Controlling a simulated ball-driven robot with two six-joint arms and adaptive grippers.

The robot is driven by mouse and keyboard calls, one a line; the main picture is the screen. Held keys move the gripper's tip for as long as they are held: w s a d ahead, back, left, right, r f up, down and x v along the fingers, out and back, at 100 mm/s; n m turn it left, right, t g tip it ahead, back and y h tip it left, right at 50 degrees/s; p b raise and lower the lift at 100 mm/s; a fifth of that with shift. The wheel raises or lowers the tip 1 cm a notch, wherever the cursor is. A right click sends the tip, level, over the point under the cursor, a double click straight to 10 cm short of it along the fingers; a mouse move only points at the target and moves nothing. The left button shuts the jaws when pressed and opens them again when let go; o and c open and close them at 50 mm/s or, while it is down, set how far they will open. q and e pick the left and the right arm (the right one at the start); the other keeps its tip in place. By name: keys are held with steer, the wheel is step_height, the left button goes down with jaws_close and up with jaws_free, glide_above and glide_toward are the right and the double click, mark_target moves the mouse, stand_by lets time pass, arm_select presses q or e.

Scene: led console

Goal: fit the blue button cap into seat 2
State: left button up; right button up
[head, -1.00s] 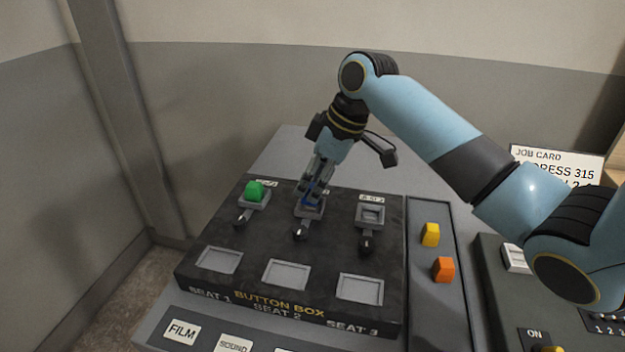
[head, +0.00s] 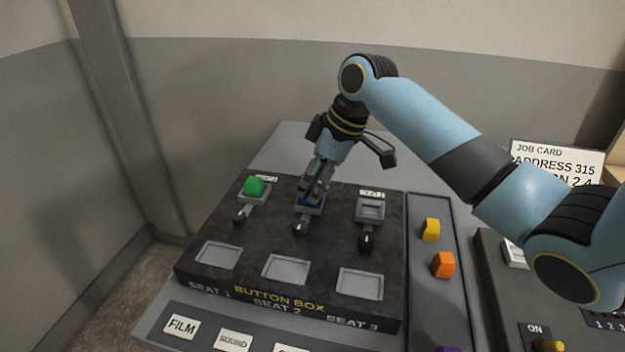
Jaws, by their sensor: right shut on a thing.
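My right gripper (head: 318,192) reaches down over the middle of the button box (head: 335,238), at the back seat in line with the SEAT 2 label. It is shut on the blue button cap (head: 311,208), which shows only as a sliver of blue between and below the fingers. The cap is at the middle seat (head: 303,211); the fingers hide whether it is fully down in it. A small black-knobbed lever (head: 300,228) stands in front of this seat. My left gripper is not in view.
A green cap (head: 254,187) sits in the left seat. The right seat (head: 370,210) is empty. Yellow (head: 431,230) and orange (head: 443,265) caps lie in the side tray (head: 425,290). A job card (head: 556,160) stands at the right. Pale square panels line the box's front.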

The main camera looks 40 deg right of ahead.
steer(key=shift+f, duration=0.35)
stand_by(0.4)
steer(key=o, duration=1.1)
steer(key=v, duration=1.2)
